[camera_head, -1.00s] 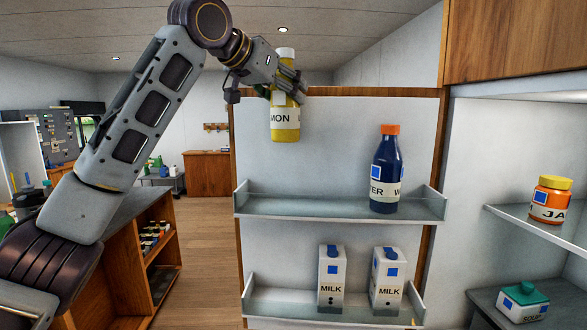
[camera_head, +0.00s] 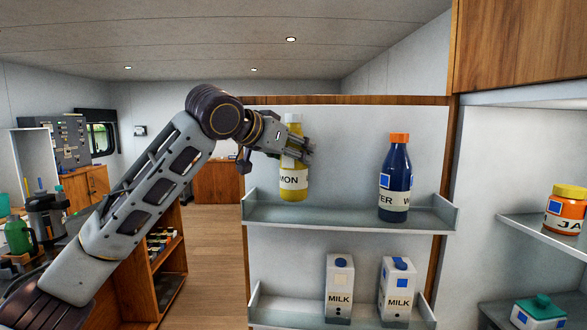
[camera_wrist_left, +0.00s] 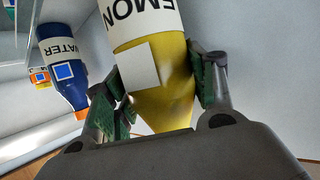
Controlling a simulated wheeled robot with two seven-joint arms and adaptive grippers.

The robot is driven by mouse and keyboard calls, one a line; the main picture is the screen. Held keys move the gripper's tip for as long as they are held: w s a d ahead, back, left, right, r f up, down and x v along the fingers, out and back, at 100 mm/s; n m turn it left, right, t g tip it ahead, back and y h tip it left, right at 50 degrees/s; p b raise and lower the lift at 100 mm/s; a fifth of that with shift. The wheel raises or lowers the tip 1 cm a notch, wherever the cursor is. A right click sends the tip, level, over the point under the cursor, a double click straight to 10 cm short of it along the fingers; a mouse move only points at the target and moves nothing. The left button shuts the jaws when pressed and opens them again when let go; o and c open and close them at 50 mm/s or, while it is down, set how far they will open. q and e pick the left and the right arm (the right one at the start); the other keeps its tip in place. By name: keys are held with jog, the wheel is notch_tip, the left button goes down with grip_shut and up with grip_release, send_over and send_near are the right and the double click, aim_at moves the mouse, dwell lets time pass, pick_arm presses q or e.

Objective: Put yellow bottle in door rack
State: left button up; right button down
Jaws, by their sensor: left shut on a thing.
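The yellow bottle (camera_head: 293,185), with a white cap and a lemon label, is upright in my left gripper (camera_head: 300,150), which is shut on its upper part. In the left wrist view the yellow bottle (camera_wrist_left: 158,80) sits between both fingers. The door rack's upper shelf (camera_head: 340,214) is a grey tray on the open fridge door. The bottle's base is at about the height of this shelf's rim, over its left part. I cannot tell whether it touches the shelf floor. My right gripper is not in view.
A blue water bottle (camera_head: 395,182) with an orange cap stands at the right of the upper shelf. Two milk cartons (camera_head: 339,285) (camera_head: 397,288) stand on the lower shelf. The fridge interior at right holds an orange jar (camera_head: 565,212). The upper shelf's middle is clear.

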aim_at(293, 167)
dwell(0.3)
pick_arm(q)
jog(key=shift+f, duration=1.8)
jog(key=shift+f, duration=0.1)
jog(key=o, duration=1.5)
jog(key=shift+s+f, duration=0.1)
